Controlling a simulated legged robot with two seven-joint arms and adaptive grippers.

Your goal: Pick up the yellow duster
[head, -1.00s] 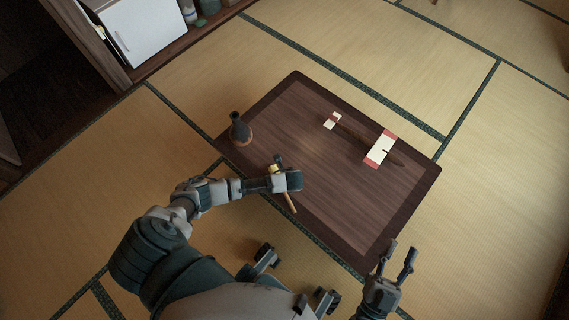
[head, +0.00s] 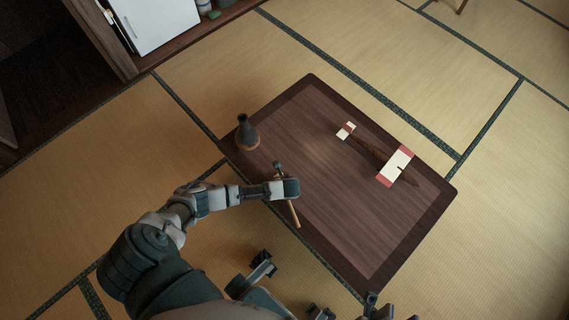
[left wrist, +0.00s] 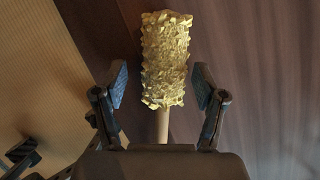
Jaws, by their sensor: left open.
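The yellow duster has a rough, ragged yellow head, seen in the left wrist view (left wrist: 166,58), and a light wooden handle. In the head view the handle (head: 294,215) shows at the table's near left edge, while my arm hides most of the head. My left gripper (head: 283,180) is open above it. In the left wrist view the fingers of my left gripper (left wrist: 161,75) stand on either side of the lower head, with a gap on each side. My right gripper (head: 391,307) is partly cut off at the bottom edge, its fingers apart and empty.
The low dark wooden table (head: 330,215) has a dark vase (head: 246,134) at its left corner. A long dark object (head: 370,153) with white and red paper pieces (head: 396,166) lies at the right. The table's middle is clear. A white cabinet (head: 155,22) stands at the back left.

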